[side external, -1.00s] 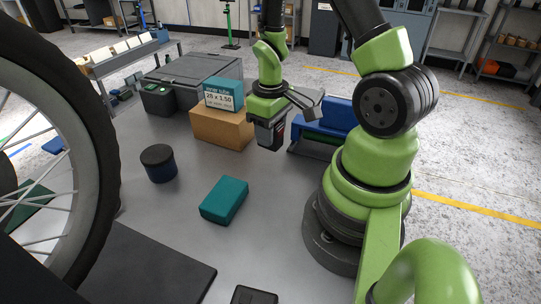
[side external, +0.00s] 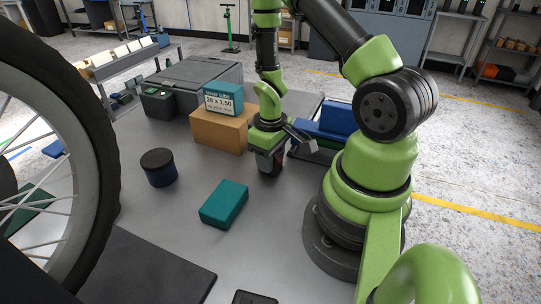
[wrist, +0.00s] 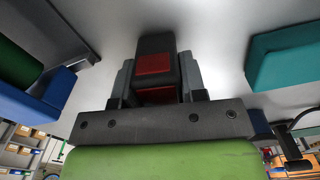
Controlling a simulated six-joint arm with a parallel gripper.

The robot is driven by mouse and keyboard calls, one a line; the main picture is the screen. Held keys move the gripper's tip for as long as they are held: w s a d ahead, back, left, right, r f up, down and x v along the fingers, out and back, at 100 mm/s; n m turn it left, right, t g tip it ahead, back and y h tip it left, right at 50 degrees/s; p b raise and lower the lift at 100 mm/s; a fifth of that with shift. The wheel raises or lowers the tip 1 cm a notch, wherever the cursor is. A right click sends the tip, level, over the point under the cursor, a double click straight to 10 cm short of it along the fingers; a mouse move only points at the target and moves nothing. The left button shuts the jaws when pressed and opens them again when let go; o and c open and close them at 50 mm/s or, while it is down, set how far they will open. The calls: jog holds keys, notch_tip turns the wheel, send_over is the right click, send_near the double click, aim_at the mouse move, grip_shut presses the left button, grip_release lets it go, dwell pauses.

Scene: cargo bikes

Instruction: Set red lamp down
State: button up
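The red lamp, a dark block with red panels, sits between the fingers of my gripper (wrist: 156,85) in the wrist view (wrist: 154,64). Both fingers press against its sides, so my gripper is shut on it. In the side external view my gripper (side external: 270,160) points down, with the lamp's dark body (side external: 268,168) just below it, low over the grey bench top (side external: 185,215). I cannot tell whether the lamp's underside touches the bench.
A teal box (side external: 224,204) lies left of and in front of my gripper. A dark round tin (side external: 158,168) stands farther left. A cardboard box (side external: 218,132) with a teal tube box (side external: 223,98) on it is close behind. A blue block (side external: 330,122) is to the right.

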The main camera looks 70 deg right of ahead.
jog(key=o, duration=0.4)
jog(key=shift+r, duration=0.1)
notch_tip(320, 180, up, 10)
jog(key=shift+d+f, duration=0.15)
jog(key=shift+f, duration=0.1)
jog(key=s+a+r+t, duration=0.1)
jog(key=a+r+t, duration=0.1)
jog(key=a+r, duration=0.2)
jog(key=s+a+r+m+t+y, duration=0.1)
jog(key=s+a+r+t, duration=0.1)
jog(key=a+r, duration=0.3)
jog(key=s+a+r+m+t, duration=0.1)
jog(key=s+a+r+t, duration=0.1)
jog(key=r, duration=0.8)
jog(key=shift+s+a+r+t+y, duration=0.15)
jog(key=shift+a+t+y, duration=0.1)
jog(key=shift+a, duration=0.4)
jog(key=shift+s+a+r+t+y, duration=0.15)
jog(key=shift+a+t, duration=0.1)
jog(key=shift+a, duration=0.35)
jog(key=o, duration=0.4)
jog(key=shift+s+a+r, duration=0.2)
jog(key=shift+s+a, duration=0.1)
jog(key=shift+c, duration=0.2)
